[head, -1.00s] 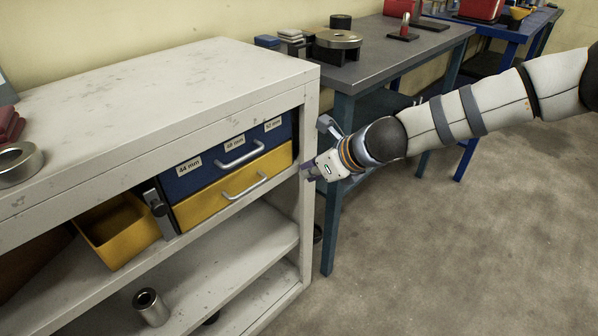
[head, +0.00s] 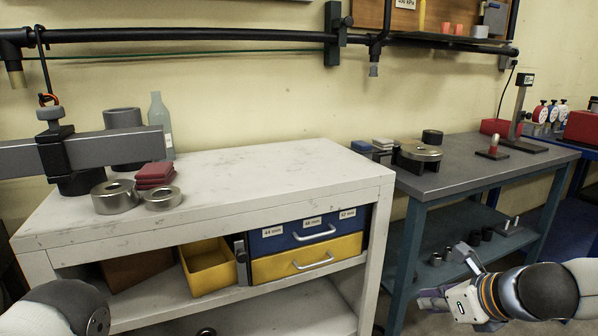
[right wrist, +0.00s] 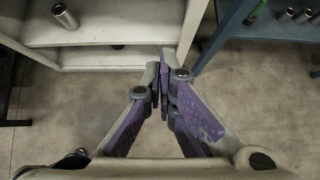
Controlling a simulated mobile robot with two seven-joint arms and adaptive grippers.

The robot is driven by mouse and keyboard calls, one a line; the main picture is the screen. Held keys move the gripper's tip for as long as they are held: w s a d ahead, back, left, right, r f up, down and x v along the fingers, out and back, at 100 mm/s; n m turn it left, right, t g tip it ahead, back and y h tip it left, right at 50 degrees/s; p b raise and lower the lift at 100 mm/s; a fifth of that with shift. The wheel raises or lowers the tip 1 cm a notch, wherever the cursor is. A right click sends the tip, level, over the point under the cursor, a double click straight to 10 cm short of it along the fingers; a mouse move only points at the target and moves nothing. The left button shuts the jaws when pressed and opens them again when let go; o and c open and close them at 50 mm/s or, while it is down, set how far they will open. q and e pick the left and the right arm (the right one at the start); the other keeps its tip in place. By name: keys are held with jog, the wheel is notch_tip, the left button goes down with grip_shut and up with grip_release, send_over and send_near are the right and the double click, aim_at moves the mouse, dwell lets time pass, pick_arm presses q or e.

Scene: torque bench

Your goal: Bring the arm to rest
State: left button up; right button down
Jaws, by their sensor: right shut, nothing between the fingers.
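My right gripper (head: 434,298) is at the lower right of the head view, in front of the grey bench and apart from it. In the right wrist view its purple-padded fingers (right wrist: 163,88) are shut with nothing between them, above bare floor. My right arm comes in from the right edge. Part of my left arm shows at the lower left of the head view, but its gripper is out of view.
Blue and yellow drawers (head: 307,262) are shut beneath, beside a yellow bin (head: 208,267). The grey bench (head: 460,172) stands right. Open floor (right wrist: 100,105) lies below the gripper.

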jog(key=s+a+f+n+g+h, duration=0.1)
jog(key=s+a+f+n+g, duration=0.2)
jog(key=s+f+n, duration=0.6)
jog(key=s+a+f+n+g+h, duration=0.1)
jog(key=s+a+f+n+g, duration=0.15)
jog(key=s+f+n, duration=0.5)
pick_arm(q)
jog(key=shift+w+r+t+p, duration=0.4)
jog(key=shift+w+r+p, duration=0.35)
jog(key=shift+w+r, duration=0.2)
pick_arm(e)
jog(key=s+d+f+n+g, duration=0.1)
jog(key=s+n, duration=0.6)
jog(key=s, duration=0.7)
jog(key=s+d+f+n+g+h, duration=0.1)
jog(key=s+n+g, duration=0.3)
jog(key=s, duration=1)
jog(key=d+n, duration=0.1)
jog(key=n, duration=0.2)
jog(key=shift+s+f+h, duration=0.2)
jog(key=shift+f+h, duration=0.1)
jog(key=shift+f, duration=0.05)
pick_arm(q)
jog(key=shift+c, duration=0.2)
pick_arm(e)
jog(key=shift+n, duration=0.25)
